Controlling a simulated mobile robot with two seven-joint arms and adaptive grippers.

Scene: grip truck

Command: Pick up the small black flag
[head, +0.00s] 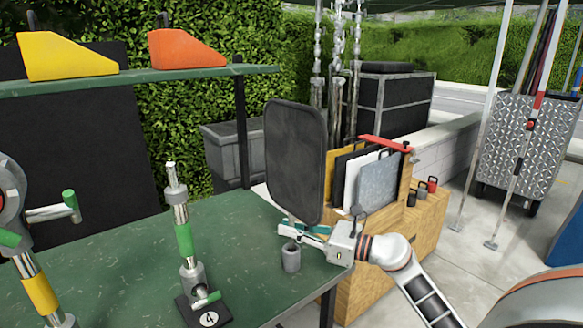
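The small black flag (296,160) is a dark rounded panel standing upright at the right end of the green table (130,262). Below its lower edge is a grey cylindrical holder (291,258) on the table. My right gripper (290,230) reaches in from the right, its fingers at the flag's stem just above the holder. Whether the fingers are closed on the stem or only around it is not clear. Whether the stem's foot sits in the holder is also hard to tell. My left gripper is out of view.
A stand (184,240) on a black base marked 4 is left of the flag. A wooden crate (372,262) with upright panels is behind my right arm. Yellow (65,56) and orange (186,50) wedges sit on the shelf above.

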